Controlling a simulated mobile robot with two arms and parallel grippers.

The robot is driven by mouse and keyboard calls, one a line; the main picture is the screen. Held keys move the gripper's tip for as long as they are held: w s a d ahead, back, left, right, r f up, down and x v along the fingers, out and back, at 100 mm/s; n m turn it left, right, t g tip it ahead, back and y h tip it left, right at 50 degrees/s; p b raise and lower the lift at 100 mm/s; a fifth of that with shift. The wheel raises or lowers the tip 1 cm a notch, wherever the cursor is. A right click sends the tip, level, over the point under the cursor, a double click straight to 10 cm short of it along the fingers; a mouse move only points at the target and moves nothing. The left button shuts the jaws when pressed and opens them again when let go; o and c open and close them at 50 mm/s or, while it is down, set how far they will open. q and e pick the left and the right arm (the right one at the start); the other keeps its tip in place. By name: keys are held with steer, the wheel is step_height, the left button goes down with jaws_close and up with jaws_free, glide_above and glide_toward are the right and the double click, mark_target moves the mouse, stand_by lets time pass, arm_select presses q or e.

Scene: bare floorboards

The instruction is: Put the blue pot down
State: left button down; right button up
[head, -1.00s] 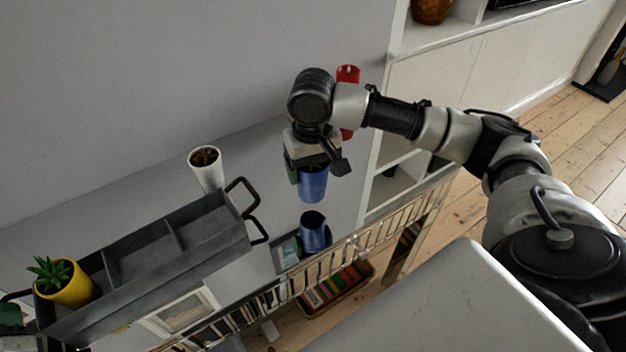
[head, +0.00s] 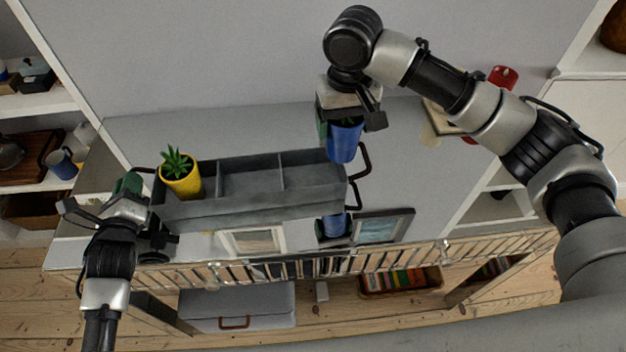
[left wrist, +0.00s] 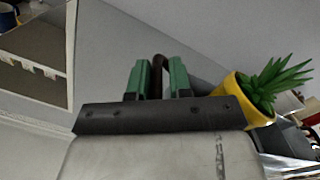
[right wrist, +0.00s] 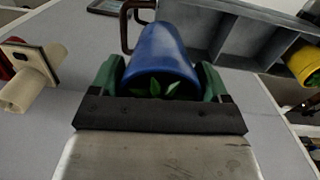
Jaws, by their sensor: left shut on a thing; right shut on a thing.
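The blue pot (head: 345,141) hangs in my right gripper (head: 343,118), which is shut on it. In the right wrist view the pot (right wrist: 163,52) sits between the green fingers, with green leaves at its opening. In the head view it overlaps the right end of a grey divided tray (head: 275,203), near its right handle; its height above the surface cannot be told. My left gripper (head: 130,190) is shut on the tray's left handle, a brown bar (left wrist: 158,70) in the left wrist view. A yellow pot with a spiky plant (head: 181,180) stands in the tray's left compartment.
A second blue vessel (head: 333,226) and a framed picture (head: 383,227) stand in front of the tray. A red candle (head: 503,77) and a cream object (head: 430,130) are to the right. The tray's middle compartment (head: 250,178) looks empty.

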arm_select(q)
steer(key=shift+f, duration=0.45)
arm_select(e)
steer(key=a+n, duration=0.1)
steer(key=a, duration=0.4)
steer(key=shift+w+a+f, duration=0.15)
steer(key=shift+a+f, duration=0.05)
steer(key=shift+f, duration=2.15)
steer(key=shift+w+a+f, duration=0.1)
steer(key=shift+a+f, duration=0.05)
steer(key=shift+f, duration=2.2)
steer(key=shift+f, duration=0.2)
